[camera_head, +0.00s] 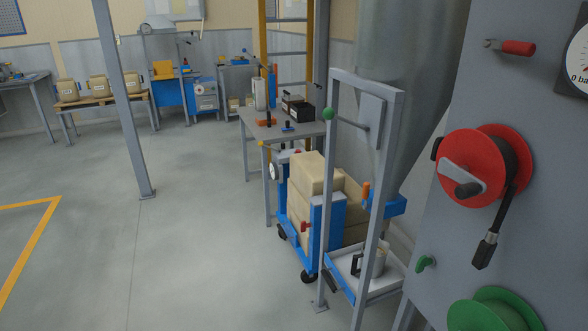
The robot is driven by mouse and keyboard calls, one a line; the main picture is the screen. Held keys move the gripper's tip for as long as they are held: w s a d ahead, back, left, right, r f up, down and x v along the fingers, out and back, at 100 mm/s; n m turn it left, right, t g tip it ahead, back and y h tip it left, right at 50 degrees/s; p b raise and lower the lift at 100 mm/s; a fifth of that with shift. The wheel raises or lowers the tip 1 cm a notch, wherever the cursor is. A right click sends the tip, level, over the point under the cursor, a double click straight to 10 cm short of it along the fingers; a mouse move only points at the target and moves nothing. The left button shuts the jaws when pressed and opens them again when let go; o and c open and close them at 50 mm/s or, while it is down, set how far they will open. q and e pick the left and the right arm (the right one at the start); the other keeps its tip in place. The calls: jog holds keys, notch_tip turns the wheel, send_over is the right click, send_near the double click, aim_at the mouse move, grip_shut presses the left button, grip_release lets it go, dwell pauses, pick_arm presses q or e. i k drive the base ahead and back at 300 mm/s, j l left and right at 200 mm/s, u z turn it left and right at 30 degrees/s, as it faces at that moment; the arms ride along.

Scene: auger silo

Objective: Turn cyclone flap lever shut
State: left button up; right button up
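A large grey cone (405,90), which looks like the cyclone, hangs at the right of centre and narrows downward. At its foot is a blue fitting (385,205). An orange upright handle (366,193) stands at the left side of this fitting and looks like the flap lever. A grey frame post partly covers the fitting, so I cannot tell the flap's position. Neither of my grippers is in view.
A grey frame with a green-knobbed rod (328,114) stands before the cone; its low tray (340,264) holds a jug (374,262). Stacked sacks (310,190) sit behind. A grey panel with a red reel (470,165) fills the right. Floor at left is clear.

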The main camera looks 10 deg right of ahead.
aim_at(366, 185)
jog(key=i+u, duration=0.45)
jog(key=i, duration=0.95)
jog(key=i+z, duration=0.45)
jog(key=i+j+z, duration=0.2)
jog(key=z, duration=0.3)
jog(key=i, duration=0.1)
